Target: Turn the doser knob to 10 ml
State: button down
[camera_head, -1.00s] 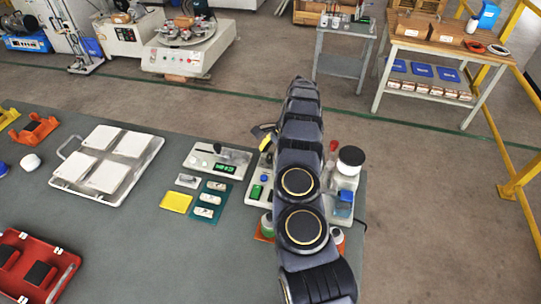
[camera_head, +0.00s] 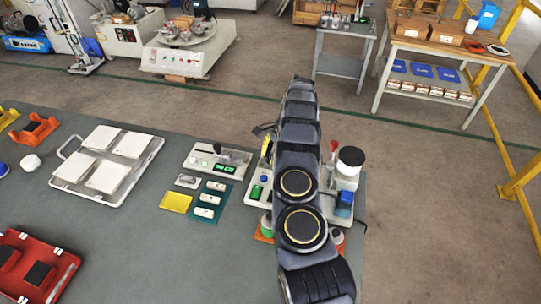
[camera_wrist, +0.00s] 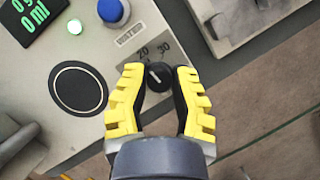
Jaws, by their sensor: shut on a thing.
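The doser knob (camera_wrist: 158,77) is small, round and black with a white pointer line. It sits on the pale doser panel (camera_wrist: 125,80) in the wrist view. The marks 20 and 30 show just beyond it; a 10 mark cannot be made out. My gripper (camera_wrist: 160,72) has its yellow-and-black fingers on either side of the knob, shut on it. The doser display (camera_wrist: 36,15) is partly cut off and shows green digits, including 0 ml. In the head view my arm hides the knob and most of the doser.
In the head view, a small scale (camera_head: 215,160), a tray of white tiles (camera_head: 107,160) and a yellow cloth (camera_head: 176,201) lie to the left.

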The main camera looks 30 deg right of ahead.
aim_at(271, 156)
jog(key=n, duration=0.2)
jog(key=n+g, duration=0.1)
jog(key=shift+f+n+h, duration=0.2)
jog(key=shift+n+h, duration=0.1)
jog(key=shift+n, duration=0.1)
jog(key=shift+n+g+h, duration=0.3)
jog(key=shift+n+g, duration=0.4)
jog(key=shift+n, duration=0.8)
jog(key=shift+s, duration=0.1)
jog(key=c, duration=0.7)
grip_release()
jog(key=shift+r, duration=0.2)
notch_tip(271, 156, up, 8)
jog(key=shift+d, duration=0.1)
jog(key=shift+r, duration=0.8)
